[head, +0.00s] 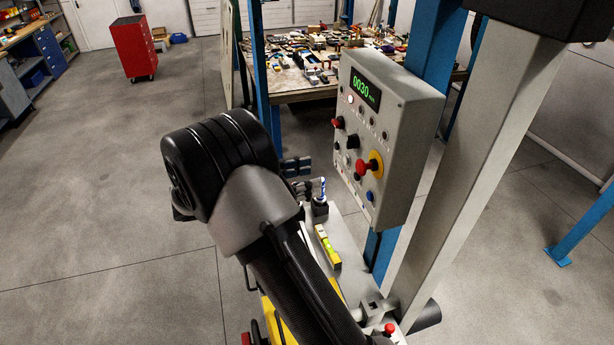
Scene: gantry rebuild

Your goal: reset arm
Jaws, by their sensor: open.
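My arm (290,270) rises from the lower middle of the head view and bends at a large black joint (222,160) left of the centre. My gripper (303,177) shows only in part behind this joint, as small dark fingers pointing right. It is open, and I see nothing between the fingers. It is left of the grey control box and apart from it in the picture. The rest of the gripper and the wrist are hidden behind the arm.
The grey control box (400,135) has a green display and a red stop button (368,167). It sits beside a blue post (433,40). A cluttered workbench (290,97) stands behind. A red tool cabinet (134,47) stands far left. The left floor is clear.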

